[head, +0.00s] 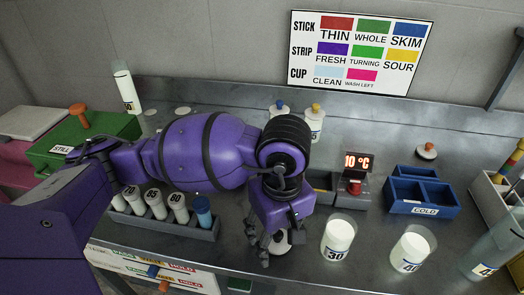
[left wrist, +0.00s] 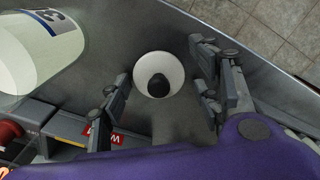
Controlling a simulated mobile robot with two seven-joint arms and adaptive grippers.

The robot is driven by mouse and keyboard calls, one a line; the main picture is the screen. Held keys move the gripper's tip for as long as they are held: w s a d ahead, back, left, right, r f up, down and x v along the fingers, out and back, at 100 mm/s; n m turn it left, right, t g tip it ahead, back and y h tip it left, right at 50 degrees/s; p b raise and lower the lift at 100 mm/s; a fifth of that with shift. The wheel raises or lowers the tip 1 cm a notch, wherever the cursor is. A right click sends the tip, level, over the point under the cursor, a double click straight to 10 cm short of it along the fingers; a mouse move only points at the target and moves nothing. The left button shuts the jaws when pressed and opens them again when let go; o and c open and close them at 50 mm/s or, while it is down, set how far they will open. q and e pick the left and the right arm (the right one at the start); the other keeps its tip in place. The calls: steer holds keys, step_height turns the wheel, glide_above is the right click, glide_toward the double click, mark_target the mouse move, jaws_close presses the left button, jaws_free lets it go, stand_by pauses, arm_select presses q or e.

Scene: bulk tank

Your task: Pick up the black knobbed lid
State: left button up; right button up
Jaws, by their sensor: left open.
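The black knobbed lid is a white round disc with a black knob. In the left wrist view the lid (left wrist: 172,60) lies on the steel counter between the fingers of my left gripper (left wrist: 163,88), with a gap on each side. In the head view the lid (head: 283,244) is partly hidden beneath my left gripper (head: 278,240), which points down over it. The left gripper is open and empty. My right gripper is not in view.
A cup marked 30 (head: 338,240) stands just right of the gripper, with another milk cup (head: 411,252) beyond. A rack of tubes (head: 190,229) is to the left. A red temperature display (head: 356,174) and blue COLD box (head: 421,192) stand behind right.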

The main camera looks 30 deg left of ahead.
arm_select(q)
steer(key=shift+w, duration=0.1)
steer(key=c, duration=0.9)
steer(key=shift+r, duration=0.1)
